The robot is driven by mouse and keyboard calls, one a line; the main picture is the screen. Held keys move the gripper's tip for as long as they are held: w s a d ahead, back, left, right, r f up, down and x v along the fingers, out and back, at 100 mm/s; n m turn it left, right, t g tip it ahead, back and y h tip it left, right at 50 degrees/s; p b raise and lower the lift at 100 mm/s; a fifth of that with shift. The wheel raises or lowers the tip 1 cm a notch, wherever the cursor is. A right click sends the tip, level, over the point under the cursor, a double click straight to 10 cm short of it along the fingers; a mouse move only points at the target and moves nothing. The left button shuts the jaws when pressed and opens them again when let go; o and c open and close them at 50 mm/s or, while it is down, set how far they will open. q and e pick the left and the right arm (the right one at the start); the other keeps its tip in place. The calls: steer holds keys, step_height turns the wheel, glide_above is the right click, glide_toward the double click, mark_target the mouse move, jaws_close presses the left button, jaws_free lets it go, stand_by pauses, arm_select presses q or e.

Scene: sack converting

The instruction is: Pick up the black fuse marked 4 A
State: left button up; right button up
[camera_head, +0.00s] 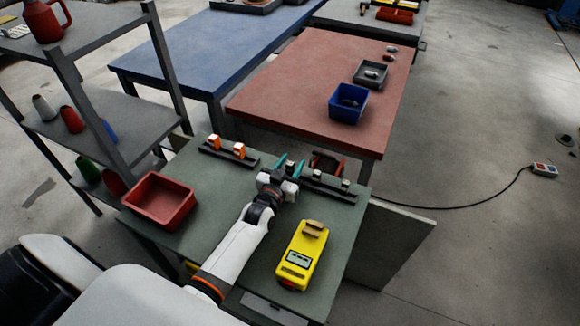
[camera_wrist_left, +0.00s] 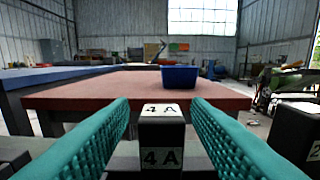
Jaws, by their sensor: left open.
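The black fuse marked 4 A (camera_wrist_left: 162,140) stands upright in the left wrist view, with a white label on its top and its front. It is between the two teal fingers of my left gripper (camera_wrist_left: 160,112), with a gap visible on each side. In the head view my left gripper (camera_head: 290,167) is open at the dark rail on the grey-green table, and I cannot make out the 4 A fuse there. Another black fuse, with a label partly cut off that seems to read 2 (camera_wrist_left: 300,132), stands to the right in the wrist view. My right gripper is not in view.
A red bin (camera_head: 160,201) is at the left of the table (camera_head: 215,195), and a yellow meter (camera_head: 303,258) lies at the front right. A red-topped table (camera_head: 290,90) with a blue bin (camera_head: 333,113) stands behind.

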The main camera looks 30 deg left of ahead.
arm_select(q)
steer(key=shift+w+f, duration=0.1)
steer(key=shift+w, duration=0.6)
jaws_close()
